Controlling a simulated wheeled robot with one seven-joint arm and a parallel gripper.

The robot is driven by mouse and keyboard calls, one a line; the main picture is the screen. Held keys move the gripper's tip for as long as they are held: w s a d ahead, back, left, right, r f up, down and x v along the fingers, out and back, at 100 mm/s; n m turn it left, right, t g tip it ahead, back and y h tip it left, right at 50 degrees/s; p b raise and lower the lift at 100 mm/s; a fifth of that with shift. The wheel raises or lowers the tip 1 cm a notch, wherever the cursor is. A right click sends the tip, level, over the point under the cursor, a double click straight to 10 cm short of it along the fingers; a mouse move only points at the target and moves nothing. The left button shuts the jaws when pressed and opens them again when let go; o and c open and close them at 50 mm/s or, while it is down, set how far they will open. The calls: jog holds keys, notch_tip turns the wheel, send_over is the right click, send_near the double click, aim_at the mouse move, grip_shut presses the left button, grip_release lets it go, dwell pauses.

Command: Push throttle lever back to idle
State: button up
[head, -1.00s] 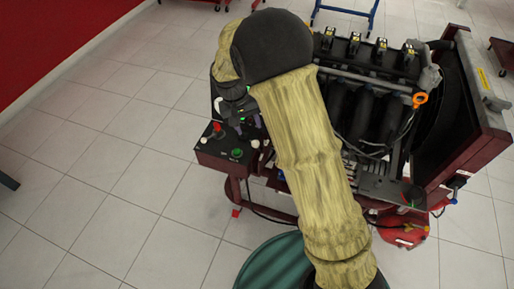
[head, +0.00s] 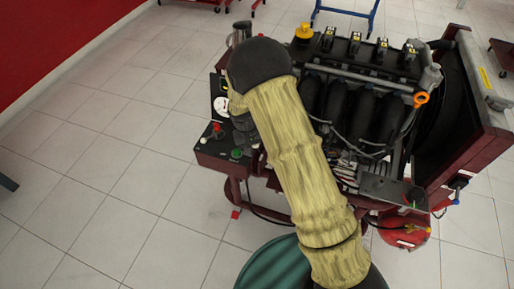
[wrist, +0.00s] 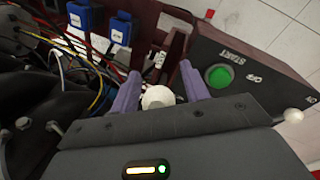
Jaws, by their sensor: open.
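A white ball knob (wrist: 158,97), which looks like the throttle lever's end, sits between the two purple fingers of my gripper (wrist: 159,88) in the wrist view. The fingers are apart, one on each side of the knob. I cannot tell whether either touches it. The lever's shaft is mostly hidden by the gripper body. In the head view my gripper is low beside the control panel (head: 212,158), largely hidden by my arm.
The panel's green START button (wrist: 218,77) is just right of the fingers. A second white knob (wrist: 293,115) is at the panel's right side. Wires and blue connectors (wrist: 80,17) crowd the left. The engine (head: 365,105) stands right of my arm; open floor lies left.

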grip_shut()
jog(key=shift+r, duration=0.1)
